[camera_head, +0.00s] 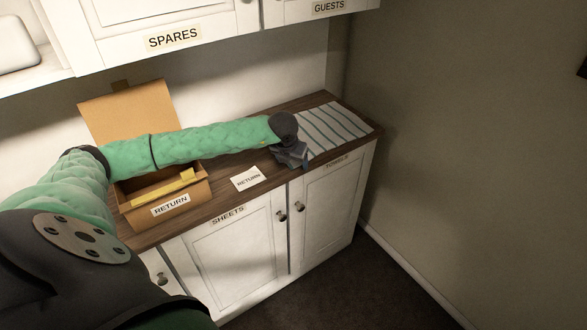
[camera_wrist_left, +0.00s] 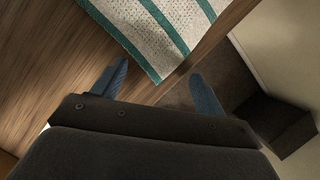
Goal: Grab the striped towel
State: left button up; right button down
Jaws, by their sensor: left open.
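The striped towel (camera_head: 337,126) lies flat at the right end of the wooden counter, white with dark stripes. In the left wrist view the towel (camera_wrist_left: 150,32) shows green stripes, and one corner of it points down between my two blue fingers. My left gripper (camera_head: 303,160) is at the towel's near left side in the head view. In the left wrist view my left gripper (camera_wrist_left: 158,82) is open, with a finger on each side of the towel's corner and nothing held. I cannot tell its height above the counter. My right gripper is not in view.
An open cardboard box (camera_head: 163,190) labelled RETURN stands on the counter's left, under my left arm. A white RETURN card (camera_head: 248,179) lies on the wooden counter (camera_head: 217,205). White cupboards (camera_head: 240,250) are below, more above. A wall (camera_head: 460,130) is at the right.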

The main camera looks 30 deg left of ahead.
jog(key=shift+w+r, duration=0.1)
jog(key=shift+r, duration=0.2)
pick_arm(q)
jog(key=shift+w+f, duration=0.1)
jog(key=shift+f, duration=0.1)
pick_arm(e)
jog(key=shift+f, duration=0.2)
pick_arm(q)
jog(key=shift+c, duration=0.3)
grip_shut()
jog(key=shift+r, duration=0.1)
